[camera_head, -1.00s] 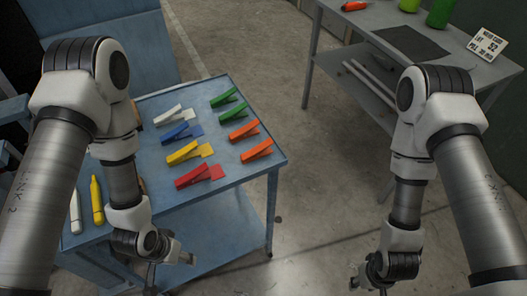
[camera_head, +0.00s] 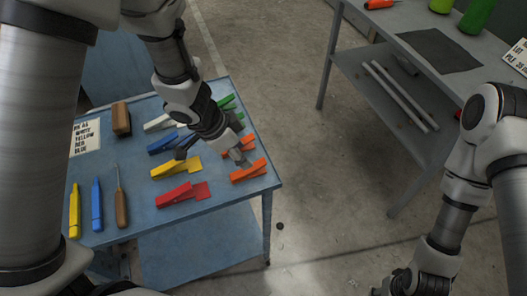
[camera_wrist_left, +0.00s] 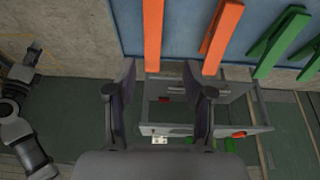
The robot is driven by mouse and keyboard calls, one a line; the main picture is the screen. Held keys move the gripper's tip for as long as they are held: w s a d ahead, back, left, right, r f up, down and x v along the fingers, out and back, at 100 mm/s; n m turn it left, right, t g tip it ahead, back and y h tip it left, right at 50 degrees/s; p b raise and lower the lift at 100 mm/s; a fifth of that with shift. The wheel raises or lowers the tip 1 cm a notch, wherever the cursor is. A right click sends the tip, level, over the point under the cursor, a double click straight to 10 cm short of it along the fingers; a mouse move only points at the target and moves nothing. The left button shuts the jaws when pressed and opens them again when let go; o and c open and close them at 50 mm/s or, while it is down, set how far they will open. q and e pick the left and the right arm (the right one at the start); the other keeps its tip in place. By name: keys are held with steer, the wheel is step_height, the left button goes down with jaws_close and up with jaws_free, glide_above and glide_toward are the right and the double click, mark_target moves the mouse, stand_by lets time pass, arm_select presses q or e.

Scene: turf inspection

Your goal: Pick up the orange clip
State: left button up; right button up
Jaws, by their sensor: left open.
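Two orange clips lie at the right edge of the blue table; the nearer orange clip (camera_head: 249,172) shows whole, the farther one (camera_head: 247,143) is partly hidden by my left gripper. My left gripper (camera_head: 241,156) is over that edge, close to both, open and empty. In the left wrist view, one orange clip (camera_wrist_left: 153,35) lies ahead of the gap between the open fingers of the gripper (camera_wrist_left: 160,88); the other orange clip (camera_wrist_left: 222,38) lies to its right. Neither is between the fingers. My right gripper (camera_head: 382,291) is at the bottom edge, mostly cut off.
A red clip (camera_head: 183,194), yellow clip (camera_head: 176,167), blue clip (camera_head: 163,145) and green clips (camera_wrist_left: 273,45) lie near the orange ones. Markers, a wooden-handled tool (camera_head: 121,208) and a brown block (camera_head: 121,118) are at left. A grey bench (camera_head: 440,50) stands across open floor.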

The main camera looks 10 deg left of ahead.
mark_target(251, 169)
arm_select(q)
steer(key=shift+w+d+f, duration=0.2)
steer(key=shift+w+f, duration=0.15)
steer(key=shift+w, duration=0.05)
steer(key=f, duration=0.1)
steer(key=s+f+b, duration=0.1)
steer(key=b, duration=0.1)
steer(key=shift+s+d+f, duration=0.3)
steer(key=shift+d+f, duration=0.1)
steer(key=b+x, duration=0.1)
steer(key=x, duration=0.2)
steer(key=shift+w+d, duration=0.1)
steer(key=shift+w, duration=0.1)
steer(key=shift+w+d+f, duration=0.1)
steer(key=shift+w+f, duration=0.15)
steer(key=shift+s+r, duration=0.2)
steer(key=shift+s, duration=0.05)
steer(key=c, duration=0.5)
jaws_close()
arm_select(e)
steer(key=shift+s+f, duration=0.2)
steer(key=shift+f, duration=0.45)
steer(key=shift+s+f, duration=0.15)
steer(key=shift+f, duration=0.45)
